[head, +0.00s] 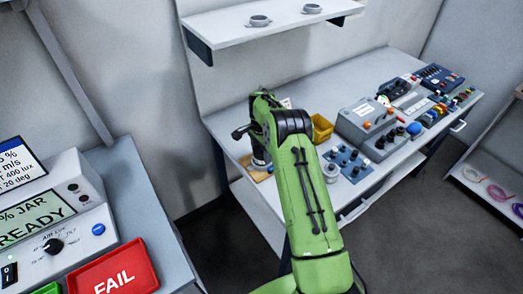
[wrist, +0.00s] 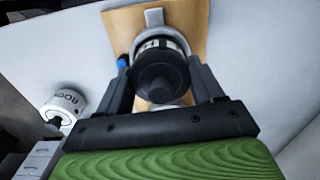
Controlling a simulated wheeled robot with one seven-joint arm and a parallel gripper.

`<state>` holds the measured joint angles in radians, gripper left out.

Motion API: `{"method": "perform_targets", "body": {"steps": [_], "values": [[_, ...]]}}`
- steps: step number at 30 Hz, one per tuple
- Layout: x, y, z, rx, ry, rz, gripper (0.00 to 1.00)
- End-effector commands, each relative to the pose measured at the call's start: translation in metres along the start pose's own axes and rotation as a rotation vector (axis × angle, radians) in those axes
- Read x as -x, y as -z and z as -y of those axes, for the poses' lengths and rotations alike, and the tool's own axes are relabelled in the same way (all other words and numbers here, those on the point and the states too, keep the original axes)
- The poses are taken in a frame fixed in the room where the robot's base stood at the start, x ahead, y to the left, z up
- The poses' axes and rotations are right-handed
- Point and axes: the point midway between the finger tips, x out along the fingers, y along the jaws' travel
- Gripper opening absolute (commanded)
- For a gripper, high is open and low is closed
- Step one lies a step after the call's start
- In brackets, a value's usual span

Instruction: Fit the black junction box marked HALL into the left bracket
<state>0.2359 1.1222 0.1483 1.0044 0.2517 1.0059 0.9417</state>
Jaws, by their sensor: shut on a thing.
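My gripper (wrist: 161,78) is shut on a round black junction box (wrist: 160,88) with a pale label band, whose lettering I cannot read. The box is at a grey ring-shaped bracket (wrist: 153,17) on a wooden board (wrist: 120,24). I cannot tell from this angle whether the box is seated in the ring or just above it. A second pale patch shows on the board below the box, mostly hidden by it. In the head view my arm hides most of the gripper; the board (head: 262,176) shows at the bench's left end.
On the bench (head: 232,130) are a yellow bin (head: 321,128), a grey instrument (head: 368,121) and a blue panel (head: 346,163). A shelf (head: 230,28) hangs above. A red FAIL tray (head: 112,270) is at the lower left.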

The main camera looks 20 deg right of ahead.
Motion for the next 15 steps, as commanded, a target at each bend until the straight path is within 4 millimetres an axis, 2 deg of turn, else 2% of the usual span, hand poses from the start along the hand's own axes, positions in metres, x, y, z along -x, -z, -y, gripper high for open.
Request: {"method": "perform_targets", "body": {"steps": [15], "values": [[-0.0066,0.0,0.0001,0.0,0.0,0.0,0.45]]}}
